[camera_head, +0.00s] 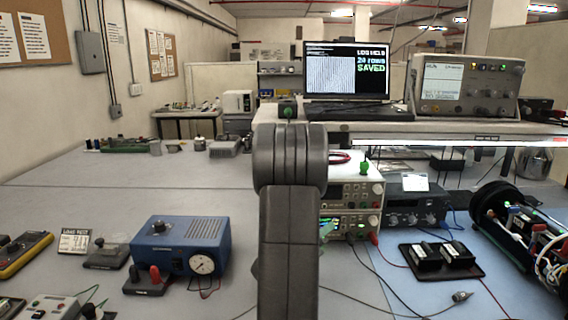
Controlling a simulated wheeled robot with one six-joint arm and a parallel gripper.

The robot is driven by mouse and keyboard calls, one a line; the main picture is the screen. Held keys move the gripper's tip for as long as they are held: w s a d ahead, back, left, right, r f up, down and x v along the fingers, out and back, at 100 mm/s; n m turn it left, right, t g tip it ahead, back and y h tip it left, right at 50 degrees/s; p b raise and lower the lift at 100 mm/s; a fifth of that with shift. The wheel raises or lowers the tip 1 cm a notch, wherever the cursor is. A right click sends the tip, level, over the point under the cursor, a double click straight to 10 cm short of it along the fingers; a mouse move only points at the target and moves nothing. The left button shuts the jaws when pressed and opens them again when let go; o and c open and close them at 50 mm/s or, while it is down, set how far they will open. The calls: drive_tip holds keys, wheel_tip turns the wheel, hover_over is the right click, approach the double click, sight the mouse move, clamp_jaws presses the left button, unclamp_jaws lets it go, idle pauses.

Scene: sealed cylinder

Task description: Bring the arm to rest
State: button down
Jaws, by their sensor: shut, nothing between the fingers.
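My grey arm (290,210) stands upright in the middle of the picture, in front of the bench. Its upper end is a wide rounded joint that reaches up to about the shelf edge. I cannot make out my gripper or its fingers in this view. The arm hides part of the bench and the left side of the beige power supply.
A blue box with a gauge (180,247) stands left of the arm. The beige power supply (352,200) is close on its right. Further right are a black tray (440,262) and a black-ended cylinder with exposed wiring (515,235). A laptop (346,70) reads "SAVED".

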idle(0.4)
drive_tip(key=w+p, duration=0.2)
drive_tip(key=w, duration=0.3)
drive_tip(key=shift+w+r, duration=0.2)
